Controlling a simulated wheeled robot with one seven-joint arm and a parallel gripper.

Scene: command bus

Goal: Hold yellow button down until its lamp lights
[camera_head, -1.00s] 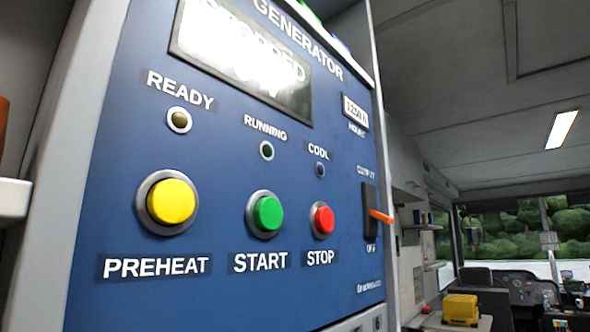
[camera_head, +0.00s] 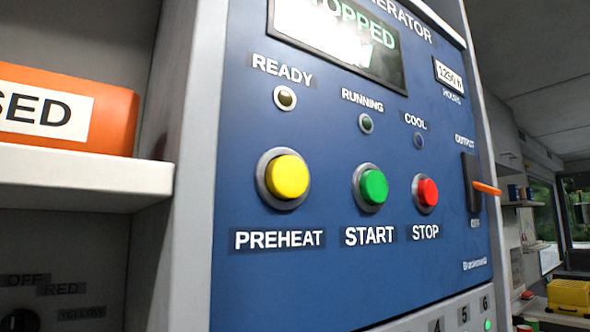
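The yellow PREHEAT button (camera_head: 287,178) sits in a metal ring on the blue generator panel (camera_head: 330,270) and stands out from it, with nothing touching it. Above it is the READY lamp (camera_head: 285,98), dark and unlit. The green START button (camera_head: 373,186) and red STOP button (camera_head: 427,192) are to its right. The RUNNING lamp (camera_head: 366,123) and COOL lamp (camera_head: 418,141) also look dark. The display (camera_head: 345,40) at the top reads STOPPED, partly washed out by glare. My gripper is not in view.
An orange box (camera_head: 100,110) lettered "SED" stands on a white shelf (camera_head: 90,188) at the left, whose end juts beside the panel. An orange-handled OUTPUT switch (camera_head: 486,188) sticks out at the panel's right. A yellow case (camera_head: 570,297) is farther back at right.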

